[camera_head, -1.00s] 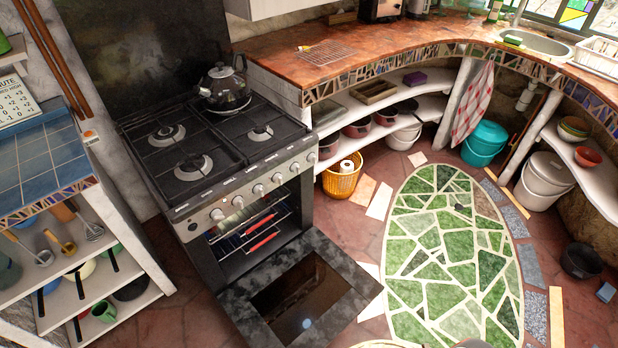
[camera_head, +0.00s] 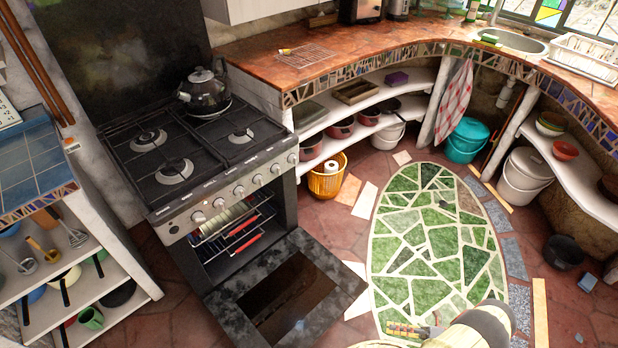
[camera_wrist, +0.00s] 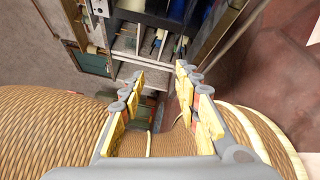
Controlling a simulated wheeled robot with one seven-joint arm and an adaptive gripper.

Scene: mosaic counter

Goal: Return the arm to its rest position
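My gripper (camera_head: 405,330) shows at the bottom edge of the head view, over the green mosaic floor oval (camera_head: 440,235). Its yellow-padded fingers point left, and part of my arm shows beside it. In the wrist view my gripper (camera_wrist: 158,88) has its two fingers spread well apart. I see nothing held between them. Curved wicker-like surfaces lie beyond and beside the fingers there; I cannot tell how far away they are.
The stove's oven door (camera_head: 285,295) hangs open into the floor space. A kettle (camera_head: 203,92) stands on the stove (camera_head: 190,150). A wicker basket (camera_head: 327,178) and a teal bucket (camera_head: 467,140) stand below the curved counter (camera_head: 370,45).

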